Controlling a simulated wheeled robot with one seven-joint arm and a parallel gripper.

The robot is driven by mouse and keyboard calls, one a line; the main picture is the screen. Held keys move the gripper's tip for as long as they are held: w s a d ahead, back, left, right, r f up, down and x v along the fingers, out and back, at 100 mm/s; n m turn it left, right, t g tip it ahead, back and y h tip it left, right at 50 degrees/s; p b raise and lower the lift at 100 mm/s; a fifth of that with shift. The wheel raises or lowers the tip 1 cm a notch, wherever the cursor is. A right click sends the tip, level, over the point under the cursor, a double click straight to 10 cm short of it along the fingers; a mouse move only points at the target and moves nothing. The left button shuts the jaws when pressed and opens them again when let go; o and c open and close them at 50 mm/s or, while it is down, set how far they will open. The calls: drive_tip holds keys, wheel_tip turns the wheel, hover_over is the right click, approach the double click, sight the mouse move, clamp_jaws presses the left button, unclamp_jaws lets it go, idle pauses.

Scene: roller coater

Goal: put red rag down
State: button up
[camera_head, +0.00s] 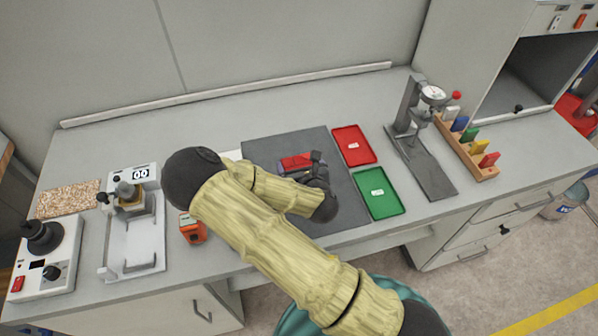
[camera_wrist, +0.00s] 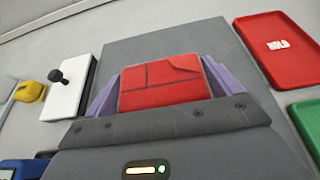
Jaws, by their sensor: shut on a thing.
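The red rag (camera_head: 296,161) is a folded red cloth over the dark grey mat (camera_head: 262,150) in the middle of the bench. In the wrist view the red rag (camera_wrist: 165,82) sits between the two purple fingers of my gripper (camera_wrist: 162,88). My gripper (camera_head: 303,164) is shut on the rag. My arm hides part of the mat in the head view. I cannot tell whether the rag touches the mat.
Right of the mat lie a red tray (camera_head: 353,146) and a green tray (camera_head: 379,192). Beyond them stand a gauge stand (camera_head: 425,150) and a wooden rack (camera_head: 468,150) with coloured blocks. An orange device (camera_head: 193,229) and white machines (camera_head: 135,235) are on the left.

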drive_tip(key=shift+s+d, duration=0.15)
wheel_tip(320, 180, down, 3)
drive_tip(key=shift+r, duration=0.1)
drive_tip(key=shift+s+f, duration=0.1)
drive_tip(key=shift+f, duration=0.35)
drive_tip(key=shift+f, duration=0.1)
drive_tip(key=o, duration=0.8)
drive_tip(key=shift+c, duration=0.2)
